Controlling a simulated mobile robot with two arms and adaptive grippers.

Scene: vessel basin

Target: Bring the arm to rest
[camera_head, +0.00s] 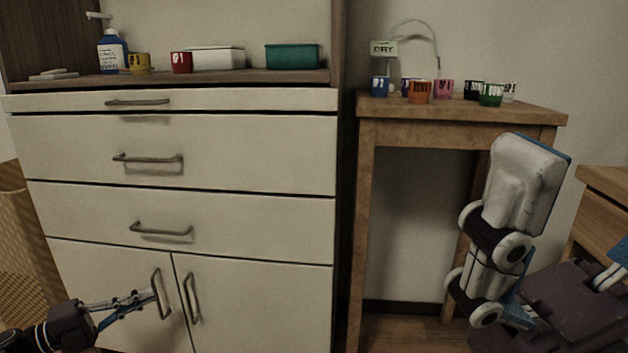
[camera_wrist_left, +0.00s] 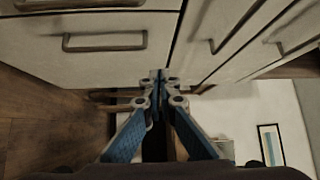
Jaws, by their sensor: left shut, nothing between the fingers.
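My left gripper (camera_head: 145,297) comes in at the lower left of the head view, in front of the lower cabinet door with its upright handle (camera_head: 161,293). Its fingertips overlap that handle in the picture; I cannot tell whether they touch it. In the left wrist view the two blue-backed fingers (camera_wrist_left: 159,77) meet at their tips with nothing between them. My other arm is folded up at the right of the head view, and its gripper does not show.
A white drawer cabinet (camera_head: 230,160) fills the left; its drawers and doors look shut. Several cups, including a blue one (camera_head: 379,87) and a green one (camera_head: 491,95), stand on a wooden table (camera_head: 450,104). A wicker basket (camera_head: 20,250) is at the far left. A green box (camera_head: 292,56) sits on the shelf.

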